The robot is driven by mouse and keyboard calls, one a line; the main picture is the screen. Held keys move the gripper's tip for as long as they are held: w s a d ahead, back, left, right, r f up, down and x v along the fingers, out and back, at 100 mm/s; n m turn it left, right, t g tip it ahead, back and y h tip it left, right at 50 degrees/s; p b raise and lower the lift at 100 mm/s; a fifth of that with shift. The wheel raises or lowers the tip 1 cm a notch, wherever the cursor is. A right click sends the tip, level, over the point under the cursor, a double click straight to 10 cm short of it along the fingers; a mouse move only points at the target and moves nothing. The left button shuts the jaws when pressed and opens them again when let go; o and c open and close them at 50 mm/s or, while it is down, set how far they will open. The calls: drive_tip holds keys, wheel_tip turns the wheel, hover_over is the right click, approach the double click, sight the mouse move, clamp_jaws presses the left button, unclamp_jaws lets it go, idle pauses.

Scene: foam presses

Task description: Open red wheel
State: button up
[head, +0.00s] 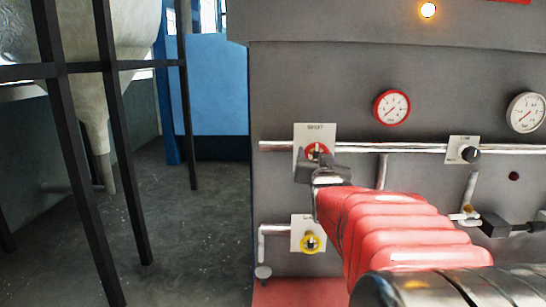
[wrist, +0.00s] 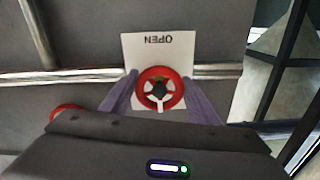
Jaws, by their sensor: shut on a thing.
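The red wheel (head: 312,150) sits on a white plate (head: 327,133) on the grey machine's front, partly hidden by my gripper in the head view. In the wrist view the wheel (wrist: 160,72) is a red ring with pale spokes and a dark hub. Its plate (wrist: 181,48) reads OPEN, upside down in that view. My gripper (wrist: 160,86) has one finger on either side of the wheel, shut on its rim. In the head view my gripper (head: 318,166) is at the wheel, at the end of my red-sleeved arm.
A yellow wheel (head: 311,243) on a white plate is below. A horizontal pipe (head: 400,147) runs beside the red wheel. A red-rimmed gauge (head: 392,107), a white gauge (head: 526,112) and a black knob (head: 469,154) are to the right. Dark frame posts (head: 125,160) stand left, beyond open floor.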

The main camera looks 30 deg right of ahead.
drive_tip(key=shift+d+n, duration=0.1)
drive_tip(key=shift+n, duration=0.2)
drive_tip(key=n, duration=0.5)
drive_tip(key=shift+s, duration=0.1)
drive_tip(key=n, duration=0.6)
drive_tip(key=shift+d, duration=0.15)
drive_tip(key=n, duration=0.6)
drive_tip(key=shift+s+n, duration=0.1)
drive_tip(key=shift+n, duration=0.3)
drive_tip(key=n, duration=0.5)
drive_tip(key=shift+n, duration=0.3)
drive_tip(key=o, duration=1.1)
drive_tip(key=shift+r, duration=0.2)
drive_tip(key=shift+c, duration=0.2)
